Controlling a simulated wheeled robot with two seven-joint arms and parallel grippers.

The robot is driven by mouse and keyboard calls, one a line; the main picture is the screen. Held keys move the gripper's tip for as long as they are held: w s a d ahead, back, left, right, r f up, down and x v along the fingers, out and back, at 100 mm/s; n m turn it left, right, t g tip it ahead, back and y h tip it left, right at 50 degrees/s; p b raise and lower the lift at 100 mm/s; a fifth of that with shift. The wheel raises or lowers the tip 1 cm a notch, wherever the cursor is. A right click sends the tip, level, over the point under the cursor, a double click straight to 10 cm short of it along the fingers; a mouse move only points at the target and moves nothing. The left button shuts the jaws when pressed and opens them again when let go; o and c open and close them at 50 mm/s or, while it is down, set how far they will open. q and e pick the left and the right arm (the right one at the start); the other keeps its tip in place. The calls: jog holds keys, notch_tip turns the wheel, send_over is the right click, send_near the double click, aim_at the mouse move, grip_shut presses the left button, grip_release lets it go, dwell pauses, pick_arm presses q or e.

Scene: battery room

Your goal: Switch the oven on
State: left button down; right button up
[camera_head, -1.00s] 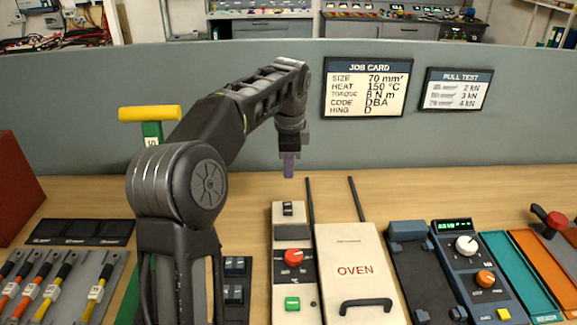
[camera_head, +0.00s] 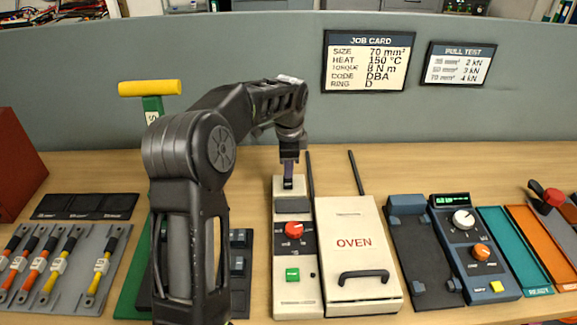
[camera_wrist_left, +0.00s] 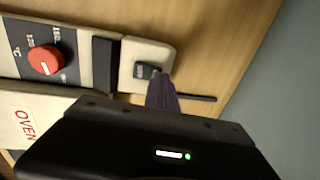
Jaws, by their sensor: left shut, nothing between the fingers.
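The oven (camera_head: 352,215) is a cream box with a red "OVEN" label and a black handle. Its control panel (camera_head: 284,255) to its left carries a red temperature knob (camera_head: 294,230), a green button (camera_head: 292,274) and a small black rocker switch (camera_head: 288,183) at the far end. The switch also shows in the left wrist view (camera_wrist_left: 146,71). My left gripper (camera_head: 289,172) is shut and empty, pointing down. Its fingertips (camera_wrist_left: 157,77) are at the switch and partly cover it; whether they touch cannot be told. My right gripper is not in view.
Two dark rods (camera_head: 356,173) stick out behind the oven. A dark blue unit with dials (camera_head: 474,245) stands right of it. A green press with a yellow handle (camera_head: 150,88) and cables on a grey rack (camera_head: 62,265) are left. The grey partition (camera_head: 230,90) is behind.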

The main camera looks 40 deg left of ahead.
pick_arm(q)
jog(key=shift+a+f, duration=0.1)
jog(key=shift+f, duration=0.3)
jog(key=shift+w+r, duration=0.1)
jog(key=shift+s, duration=0.2)
jog(key=shift+s+d, duration=0.1)
jog(key=shift+d, duration=0.15)
jog(key=shift+s+d+r, duration=0.2)
jog(key=shift+s+d, duration=0.05)
jog(key=shift+s, duration=0.05)
